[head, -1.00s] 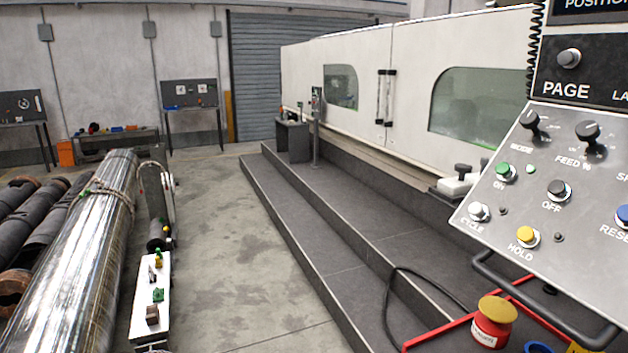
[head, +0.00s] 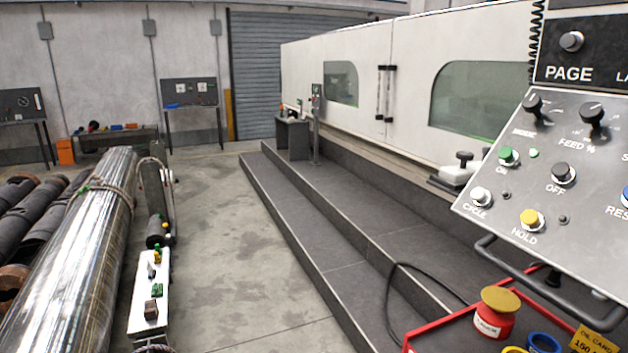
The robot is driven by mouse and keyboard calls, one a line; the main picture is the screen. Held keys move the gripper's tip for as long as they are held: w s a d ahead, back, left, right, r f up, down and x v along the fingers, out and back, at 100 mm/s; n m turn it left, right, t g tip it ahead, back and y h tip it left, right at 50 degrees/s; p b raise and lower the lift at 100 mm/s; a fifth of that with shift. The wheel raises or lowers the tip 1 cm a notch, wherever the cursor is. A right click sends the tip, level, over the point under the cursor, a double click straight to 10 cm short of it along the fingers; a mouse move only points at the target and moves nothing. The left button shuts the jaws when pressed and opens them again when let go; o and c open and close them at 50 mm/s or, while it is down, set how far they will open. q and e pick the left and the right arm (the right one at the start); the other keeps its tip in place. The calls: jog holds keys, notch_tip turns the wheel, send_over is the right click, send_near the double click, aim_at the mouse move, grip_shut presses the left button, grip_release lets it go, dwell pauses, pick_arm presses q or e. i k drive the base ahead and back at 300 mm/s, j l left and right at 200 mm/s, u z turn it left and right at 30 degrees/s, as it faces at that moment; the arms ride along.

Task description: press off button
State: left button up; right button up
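The grey control panel (head: 560,222) stands tilted at the right of the head view. Its black OFF button (head: 562,174) sits in a silver ring above the OFF label, near the panel's middle. The green ON button (head: 508,156) is to its upper left. The white CYCLE button (head: 481,196) and yellow HOLD button (head: 531,219) are below. A blue button (head: 625,197) is cut by the right edge. Neither of my grippers shows in the view.
A red-rimmed tray (head: 412,344) with a red yellow-capped container (head: 494,314) lies below the panel. Dark steps (head: 330,240) run along the white machine (head: 410,60). Open concrete floor (head: 230,250) lies left of the steps, beside a large shiny cylinder (head: 75,255).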

aim_at(560, 170)
jog(key=z, duration=1.3)
